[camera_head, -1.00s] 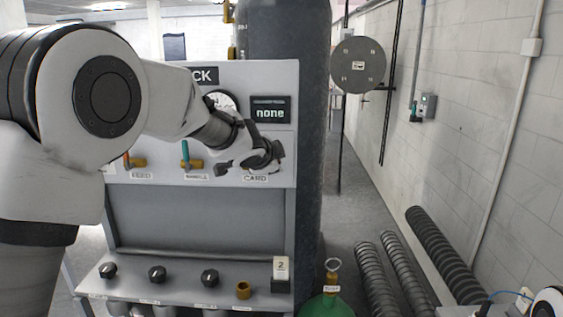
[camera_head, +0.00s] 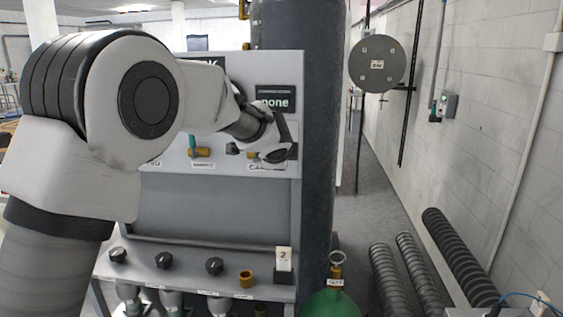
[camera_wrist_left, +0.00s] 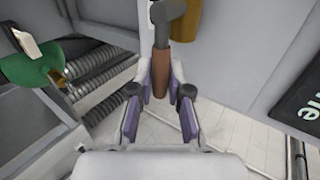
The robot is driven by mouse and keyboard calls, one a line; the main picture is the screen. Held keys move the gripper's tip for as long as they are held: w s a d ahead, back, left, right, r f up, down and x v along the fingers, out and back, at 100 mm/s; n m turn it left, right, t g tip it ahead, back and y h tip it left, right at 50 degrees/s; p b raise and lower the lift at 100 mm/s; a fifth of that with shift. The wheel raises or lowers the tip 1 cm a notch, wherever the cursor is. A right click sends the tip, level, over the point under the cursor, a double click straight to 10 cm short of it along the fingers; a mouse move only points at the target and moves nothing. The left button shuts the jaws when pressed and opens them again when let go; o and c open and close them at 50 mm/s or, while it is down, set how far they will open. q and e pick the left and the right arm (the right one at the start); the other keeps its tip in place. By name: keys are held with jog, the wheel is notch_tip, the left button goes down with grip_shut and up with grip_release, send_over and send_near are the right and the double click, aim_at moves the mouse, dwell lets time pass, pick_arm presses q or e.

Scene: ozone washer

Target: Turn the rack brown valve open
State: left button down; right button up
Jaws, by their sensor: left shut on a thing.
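The brown valve handle (camera_wrist_left: 160,72) hangs from a dark grey stem in the left wrist view, with a brass fitting beside the stem. My left gripper (camera_wrist_left: 161,80) has its purple-lined fingers on both sides of the handle and is shut on it. In the head view the left gripper (camera_head: 272,146) is at the lower right of the grey rack panel (camera_head: 225,70), just above a partly covered label. There the gripper hides the brown handle. My right gripper is not in view.
A valve with a green handle (camera_head: 192,145) is left of the gripper. A small display (camera_head: 276,96) sits right above. Black knobs (camera_head: 163,260) line the lower shelf. A dark tall cylinder (camera_head: 318,200) stands behind the rack; a green tank (camera_head: 330,304) is at the front.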

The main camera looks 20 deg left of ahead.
pick_arm(q)
jog(key=c, duration=1.1)
grip_release()
jog(key=shift+a, duration=0.1)
jog(key=shift+s+a, duration=0.15)
jog(key=shift+s+r, duration=0.25)
jog(key=v, duration=1.1)
